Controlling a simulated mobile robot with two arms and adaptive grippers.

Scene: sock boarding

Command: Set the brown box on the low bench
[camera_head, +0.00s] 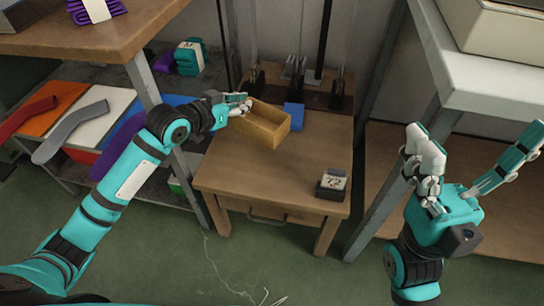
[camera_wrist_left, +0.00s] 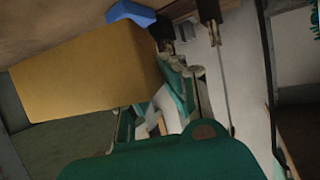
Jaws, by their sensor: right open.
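The brown box (camera_head: 262,128), an open-topped tan tray shape, is over the top of the low wooden bench (camera_head: 230,175), towards its back left. I cannot tell whether its base fully touches the bench. My left gripper (camera_head: 242,104) is at the box's back left corner, its fingers closed on the wall there. In the left wrist view the box (camera_wrist_left: 90,75) fills the upper left, with the fingers (camera_wrist_left: 180,95) at its edge, partly hidden. My right gripper (camera_head: 478,150) is open and empty at the right, away from the bench.
A small blue block (camera_head: 293,116) stands just behind the box. A dark holder with a numbered card (camera_head: 332,184) is at the bench's front right. Upright stands (camera_head: 337,95) line the back. Shelving (camera_head: 120,45) is at the left and a pale table (camera_head: 500,85) at the right.

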